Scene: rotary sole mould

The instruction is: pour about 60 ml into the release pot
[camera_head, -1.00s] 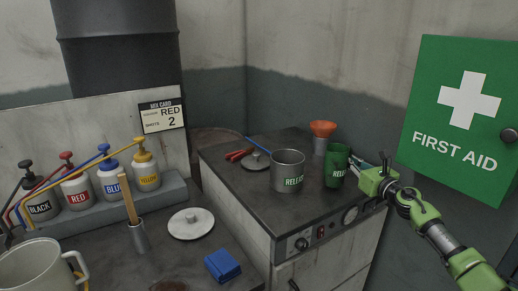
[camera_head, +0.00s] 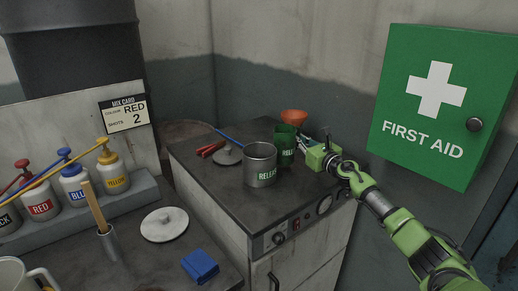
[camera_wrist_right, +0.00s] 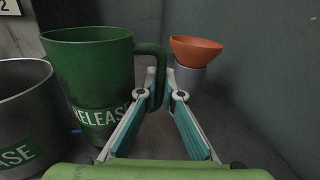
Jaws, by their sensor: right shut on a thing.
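The release pot (camera_head: 260,168) is an open grey metal pot with a green RELEASE label, standing on the dark cabinet top. A green jug (camera_head: 286,146), also marked RELEASE, is just behind and to the right of it. My right gripper (camera_wrist_right: 162,92) is shut on the jug's handle (camera_wrist_right: 156,55). The jug (camera_wrist_right: 90,75) looks near upright beside the pot (camera_wrist_right: 20,110) in the right wrist view. I cannot tell how far it is above the cabinet top. The liquid inside either vessel is hidden. My left gripper is not in view.
An orange funnel (camera_head: 294,116) stands in a grey holder behind the jug. A lid (camera_head: 228,155) and red-handled tool (camera_head: 207,149) lie left of the pot. A first aid box (camera_head: 432,105) hangs on the right wall. The cabinet top's front (camera_head: 255,205) is clear.

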